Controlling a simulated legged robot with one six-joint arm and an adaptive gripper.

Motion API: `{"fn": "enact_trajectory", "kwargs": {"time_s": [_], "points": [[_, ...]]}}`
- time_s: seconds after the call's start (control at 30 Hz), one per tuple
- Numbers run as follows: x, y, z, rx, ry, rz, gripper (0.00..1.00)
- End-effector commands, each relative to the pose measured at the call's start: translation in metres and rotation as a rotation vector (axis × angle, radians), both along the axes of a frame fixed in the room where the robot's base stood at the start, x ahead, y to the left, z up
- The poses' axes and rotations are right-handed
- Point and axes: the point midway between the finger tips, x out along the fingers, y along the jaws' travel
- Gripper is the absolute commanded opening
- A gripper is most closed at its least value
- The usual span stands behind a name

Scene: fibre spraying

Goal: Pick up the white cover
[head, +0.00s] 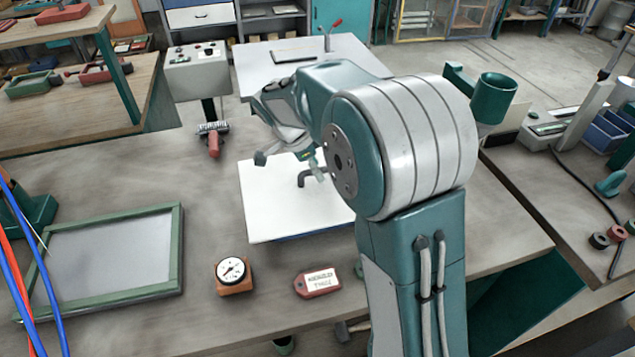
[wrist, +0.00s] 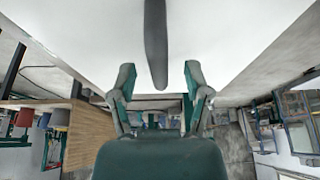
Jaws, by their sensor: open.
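The white cover (head: 290,215) lies flat on the workbench, with a dark bent handle (head: 303,180) standing up from it. My arm hides part of its right side. My gripper (head: 289,162) is over the far part of the cover, close to the handle. In the wrist view the cover (wrist: 225,35) fills the top. The handle (wrist: 155,40) hangs into the picture, its end lined up between the two spread fingers of my gripper (wrist: 159,75). The fingers are open and hold nothing. I cannot tell whether the handle is fully between them in depth.
On the workbench (head: 110,190) are a green-framed tray (head: 110,250), a gauge (head: 233,272), a red tag (head: 317,282) and a red-handled brush (head: 213,140). A grey control box (head: 195,72) stands at the back. Blue and red hoses (head: 25,270) cross the left edge.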

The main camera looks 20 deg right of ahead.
Motion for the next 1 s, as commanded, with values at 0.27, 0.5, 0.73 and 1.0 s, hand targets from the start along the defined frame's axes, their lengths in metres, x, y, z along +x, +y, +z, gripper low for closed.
{"fn": "enact_trajectory", "kwargs": {"time_s": [0.27,0.5,0.73,1.0], "points": [[0.0001,-0.0041,-0.0113,-0.001,-0.001,0.001,0.63],[0.0002,-0.0040,-0.0110,-0.001,-0.001,0.001,0.00],[0.0007,-0.0040,-0.0109,-0.001,-0.001,0.001,0.00],[0.0009,-0.0040,-0.0059,0.000,-0.003,0.001,0.00]]}}
